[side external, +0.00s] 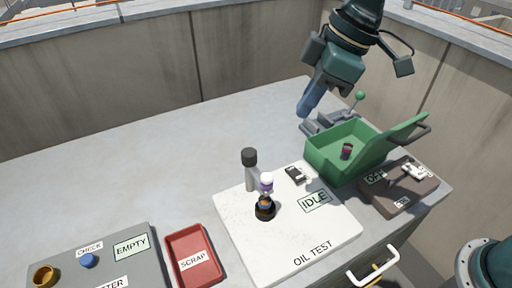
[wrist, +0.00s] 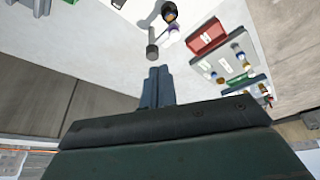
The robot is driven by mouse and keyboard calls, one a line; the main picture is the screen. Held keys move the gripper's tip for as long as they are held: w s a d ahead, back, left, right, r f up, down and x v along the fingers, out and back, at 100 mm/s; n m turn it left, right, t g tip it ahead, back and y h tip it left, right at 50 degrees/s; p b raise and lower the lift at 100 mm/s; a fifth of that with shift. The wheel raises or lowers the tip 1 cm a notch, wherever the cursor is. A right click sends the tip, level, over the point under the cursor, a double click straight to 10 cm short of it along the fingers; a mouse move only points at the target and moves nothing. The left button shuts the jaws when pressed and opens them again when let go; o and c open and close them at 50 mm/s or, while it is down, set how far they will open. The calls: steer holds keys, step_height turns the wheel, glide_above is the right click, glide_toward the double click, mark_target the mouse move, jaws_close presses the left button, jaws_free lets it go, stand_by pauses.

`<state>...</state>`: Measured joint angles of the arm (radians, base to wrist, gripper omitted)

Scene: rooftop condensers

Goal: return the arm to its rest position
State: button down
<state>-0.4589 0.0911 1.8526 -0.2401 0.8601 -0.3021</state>
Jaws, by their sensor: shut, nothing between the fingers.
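My gripper (side external: 309,101) is at the upper right of the side view, raised above the back of the grey worktop (side external: 130,165). Its blue-grey fingers are together with nothing between them. In the wrist view the shut fingers (wrist: 157,85) point toward the worktop. In the side view the gripper is behind and left of an open green box (side external: 322,155) and apart from it. A grey fixture with a green-knobbed lever (side external: 360,96) stands close to the fingertips in the picture; I cannot tell the gap.
A white oil test plate (side external: 285,245) labelled IDLE carries a dark-capped post (side external: 249,165) and a small vial in a black holder (side external: 265,209). A red scrap tray (side external: 194,255) and a grey panel (side external: 120,250) are at front left. Walls bound the back. The left worktop is clear.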

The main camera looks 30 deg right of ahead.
steer(key=s+d+r+m+t+h, duration=0.1)
steer(key=s+d+m, duration=0.25)
steer(key=d, duration=0.35)
steer(key=s+d+r+m+t, duration=0.1)
steer(key=s+d+r+m, duration=0.1)
steer(key=s+d, duration=0.35)
steer(key=s+d+f+m+h, duration=0.1)
steer(key=s+d+m, duration=0.1)
steer(key=s+d, duration=0.2)
steer(key=s+d+f+m+t+h, duration=0.1)
steer(key=s+d+f+m, duration=0.1)
steer(key=s+d, duration=0.3)
steer(key=shift+s+d+f+m, duration=0.2)
steer(key=shift+d+f+m, duration=0.05)
steer(key=shift+d+m, duration=0.55)
